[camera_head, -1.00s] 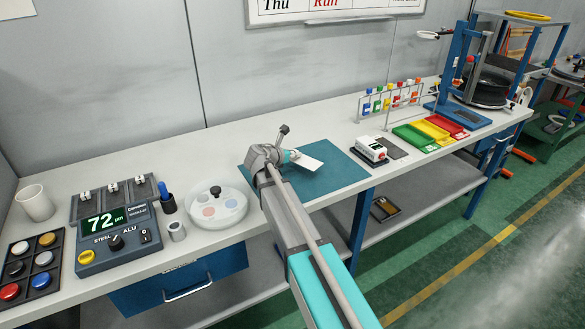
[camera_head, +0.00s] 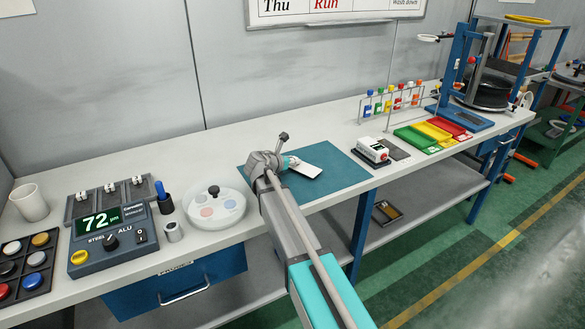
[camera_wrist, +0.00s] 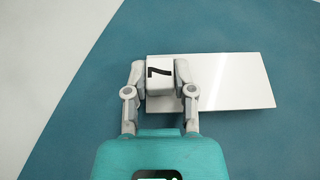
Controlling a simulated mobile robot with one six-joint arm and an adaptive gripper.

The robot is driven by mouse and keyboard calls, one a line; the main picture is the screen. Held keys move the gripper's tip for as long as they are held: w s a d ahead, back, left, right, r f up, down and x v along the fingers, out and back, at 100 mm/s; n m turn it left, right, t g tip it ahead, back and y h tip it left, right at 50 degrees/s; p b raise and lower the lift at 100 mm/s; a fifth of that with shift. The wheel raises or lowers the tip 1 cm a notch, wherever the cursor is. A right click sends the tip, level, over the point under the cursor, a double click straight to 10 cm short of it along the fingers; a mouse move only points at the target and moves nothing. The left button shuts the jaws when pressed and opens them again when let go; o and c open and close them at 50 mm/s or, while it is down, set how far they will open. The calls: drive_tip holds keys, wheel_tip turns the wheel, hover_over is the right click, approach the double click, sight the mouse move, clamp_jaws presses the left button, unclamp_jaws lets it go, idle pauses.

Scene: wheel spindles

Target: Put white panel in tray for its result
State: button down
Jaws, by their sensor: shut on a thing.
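The white panel (camera_head: 309,169) is a flat rectangle over the teal mat (camera_head: 345,172). In the wrist view the panel (camera_wrist: 235,82) extends right from my gripper (camera_wrist: 159,85). My gripper (camera_head: 287,160) is shut on the panel's left end, where a white block marked 7 (camera_wrist: 160,73) sits between the fingers. I cannot tell whether the panel touches the mat. The green tray (camera_head: 411,139), yellow tray (camera_head: 432,131) and red tray (camera_head: 452,130) stand side by side farther right on the bench.
A small white device with a red button (camera_head: 373,150) stands between the mat and the trays. A rack of coloured tags (camera_head: 390,101) is behind. A round white dish (camera_head: 215,208) and a gauge box reading 72 (camera_head: 105,230) are to the left.

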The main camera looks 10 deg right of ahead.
drive_tip(key=shift+f, duration=0.5)
drive_tip(key=shift+f+b, duration=0.15)
drive_tip(key=shift+b, duration=0.25)
drive_tip(key=shift+c, duration=2.2)
unclamp_jaws()
drive_tip(key=shift+r+p, duration=0.3)
drive_tip(key=p+v, duration=0.4)
drive_tip(key=v, duration=0.8)
